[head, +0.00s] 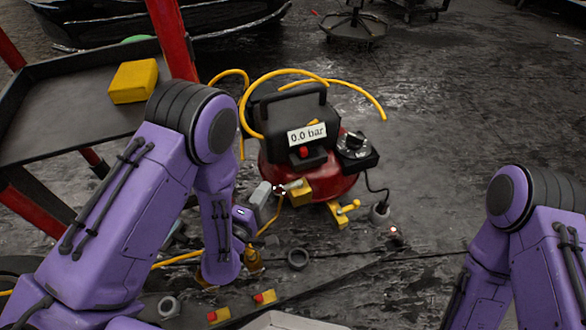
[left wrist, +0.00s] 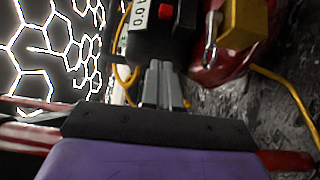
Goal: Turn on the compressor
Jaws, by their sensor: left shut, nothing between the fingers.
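The compressor has a red tank (head: 332,184) and a black upper housing (head: 289,112) with a handle. Its display (head: 307,134) reads 0.0 bar, and a red button (head: 304,152) sits just below it. The left wrist view shows the red button (left wrist: 165,12) beside the partly cut-off display (left wrist: 139,14). My left gripper (head: 280,188) is low in front of the compressor, near a yellow block (head: 300,192) on the tank's front. Its fingers (left wrist: 163,84) are shut and empty, pointing toward the black housing. Whether they touch anything is unclear. My right gripper is out of view.
A black dial box (head: 356,150) is on the compressor's right side. Yellow hose (head: 370,96) loops around it. A cart (head: 60,115) with a yellow box (head: 133,81) stands left.

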